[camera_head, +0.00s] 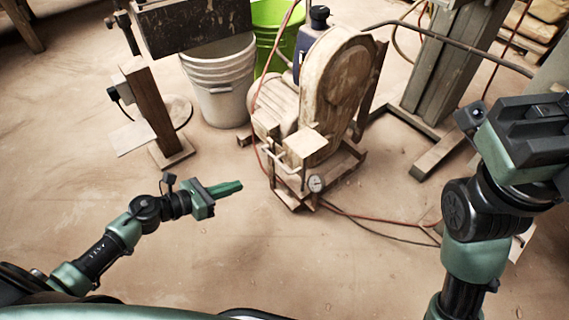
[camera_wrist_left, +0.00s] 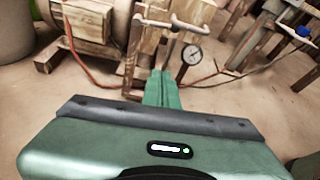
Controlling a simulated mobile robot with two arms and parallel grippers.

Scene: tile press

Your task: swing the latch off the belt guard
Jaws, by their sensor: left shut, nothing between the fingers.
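The belt guard (camera_head: 335,90) is a tall, rounded, worn cover on the floor-standing machine in the head view. A thin, pale handle-like bar (camera_head: 282,160) sits low on the machine's front; it also shows in the left wrist view (camera_wrist_left: 172,22). I cannot tell for sure whether this is the latch. My left gripper (camera_head: 241,185) is shut and empty, left of the machine's front and apart from it. Its green fingers (camera_wrist_left: 162,90) point toward the machine in the left wrist view. My right gripper (camera_head: 525,125) is at the far right; its fingertips cannot be made out.
A round gauge (camera_head: 316,183) is on the machine's front. Red and dark hoses (camera_head: 385,222) lie on the floor to its right. A white bucket (camera_head: 220,85) and a green bucket (camera_head: 275,25) stand behind. The floor around my left gripper is clear.

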